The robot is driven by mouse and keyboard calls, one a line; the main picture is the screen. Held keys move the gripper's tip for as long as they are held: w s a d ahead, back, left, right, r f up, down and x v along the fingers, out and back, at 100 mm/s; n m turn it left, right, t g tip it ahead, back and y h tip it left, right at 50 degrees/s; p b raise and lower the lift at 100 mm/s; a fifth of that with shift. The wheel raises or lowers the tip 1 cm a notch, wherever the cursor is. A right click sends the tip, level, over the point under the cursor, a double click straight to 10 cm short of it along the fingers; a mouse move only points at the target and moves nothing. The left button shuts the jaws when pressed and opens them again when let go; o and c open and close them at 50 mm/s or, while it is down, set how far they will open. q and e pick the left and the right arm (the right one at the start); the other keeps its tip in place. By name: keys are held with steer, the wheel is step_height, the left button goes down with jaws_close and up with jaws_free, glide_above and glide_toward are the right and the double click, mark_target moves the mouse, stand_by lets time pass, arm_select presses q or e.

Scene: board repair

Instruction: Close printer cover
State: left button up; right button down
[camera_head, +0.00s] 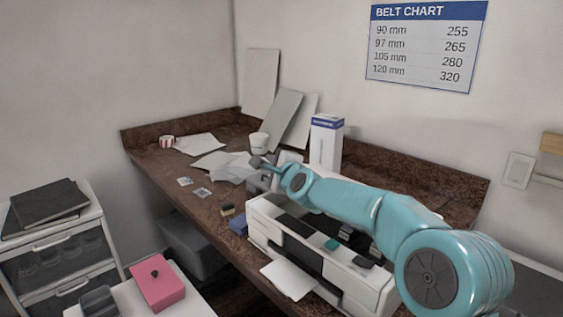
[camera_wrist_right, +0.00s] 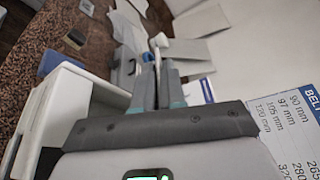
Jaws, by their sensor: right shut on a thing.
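The white printer (camera_head: 352,278) stands on the brown worktop, a paper sheet (camera_head: 288,280) at its front. Its top shows dark parts and a small teal piece (camera_head: 331,245); my right arm hides much of the back, so I cannot make out how the cover stands. A white body, likely the printer, shows at the left of the right wrist view (camera_wrist_right: 75,95). My right gripper (camera_head: 260,164) is beyond the printer's left end, above the worktop. In the right wrist view its fingers (camera_wrist_right: 158,62) are close together on a thin pale thing (camera_wrist_right: 158,48). My left gripper is out of view.
A white and blue box (camera_head: 326,145) stands behind the arm. A white cup (camera_head: 259,141), loose papers (camera_head: 199,144), a striped cup (camera_head: 167,142) and leaning panels (camera_head: 261,80) are farther back. A pink box (camera_head: 158,287) sits on a separate white surface at front left.

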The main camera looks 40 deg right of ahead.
arm_select(q)
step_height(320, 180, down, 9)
steer(key=b, duration=0.7)
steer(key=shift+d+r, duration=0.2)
arm_select(e)
steer(key=f, duration=0.2)
steer(key=a+f+n, duration=0.1)
steer(key=f, duration=0.1)
steer(key=a+f+n+t, duration=0.1)
steer(key=f, duration=0.1)
steer(key=shift+a+f+h, duration=0.15)
steer(key=shift+f+h, duration=0.15)
steer(key=shift+f, duration=0.1)
steer(key=c, duration=1.4)
jaws_free()
steer(key=shift+c, duration=0.2)
steer(key=shift+o, duration=0.7)
steer(key=shift+w+f, duration=0.3)
steer(key=shift+w, duration=0.05)
steer(key=shift+s+r, duration=0.3)
steer(key=shift+s, duration=0.35)
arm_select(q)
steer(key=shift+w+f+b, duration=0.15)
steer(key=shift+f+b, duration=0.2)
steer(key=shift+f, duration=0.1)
arm_select(e)
steer(key=v, duration=1.5)
steer(key=shift+s+a, duration=0.2)
